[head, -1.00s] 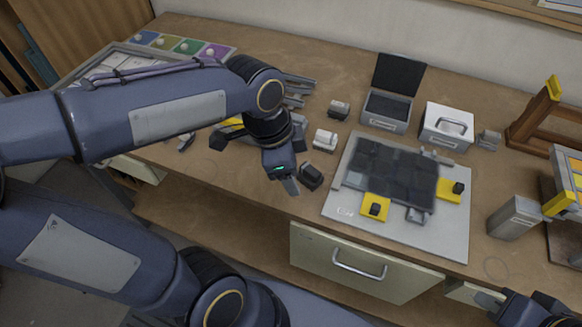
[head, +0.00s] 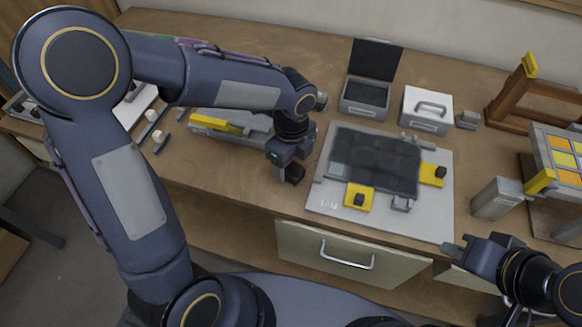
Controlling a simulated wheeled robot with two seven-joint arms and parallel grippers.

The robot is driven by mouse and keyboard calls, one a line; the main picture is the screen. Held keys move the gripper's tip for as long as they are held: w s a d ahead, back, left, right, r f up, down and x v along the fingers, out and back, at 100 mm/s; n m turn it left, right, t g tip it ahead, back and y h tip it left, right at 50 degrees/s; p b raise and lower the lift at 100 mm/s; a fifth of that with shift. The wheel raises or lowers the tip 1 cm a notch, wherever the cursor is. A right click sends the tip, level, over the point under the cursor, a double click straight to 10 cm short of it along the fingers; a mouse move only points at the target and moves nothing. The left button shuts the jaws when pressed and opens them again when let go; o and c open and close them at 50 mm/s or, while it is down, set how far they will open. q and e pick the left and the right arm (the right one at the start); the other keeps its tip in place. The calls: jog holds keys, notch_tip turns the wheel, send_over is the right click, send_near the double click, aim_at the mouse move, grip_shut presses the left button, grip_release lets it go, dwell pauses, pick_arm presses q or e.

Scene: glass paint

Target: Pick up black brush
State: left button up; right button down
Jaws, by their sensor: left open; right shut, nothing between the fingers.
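A small dark block (head: 297,172), which looks like the black brush, sits on the table just left of the grey board, partly hidden by my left gripper. My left gripper (head: 282,177) points down right beside it, with its fingers low over the table. It is open; I cannot tell whether a finger touches the block or whether the block is between the fingers. My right gripper (head: 449,249) is shut and empty near the table's front edge at the right.
A grey board (head: 432,222) holds dark tiles (head: 375,160) and two yellow pieces with black knobs. Behind stand an open box (head: 367,96) and a white handled box (head: 426,110). A grey container (head: 497,198) and wooden frame (head: 500,107) stand right. A yellow-barred grey device (head: 215,122) lies left.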

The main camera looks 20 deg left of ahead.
pick_arm(q)
jog(key=shift+f, duration=0.55)
jog(key=c, duration=1.2)
jog(key=shift+o, duration=0.2)
jog(key=shift+r, duration=0.15)
jog(key=shift+r, duration=0.55)
jog(key=s+d+r+b, duration=0.2)
jog(key=s+d+r, duration=0.2)
jog(key=s+r, duration=0.7)
jog(key=s, duration=0.2)
jog(key=shift+s+r, duration=0.3)
jog(key=shift+r, duration=0.05)
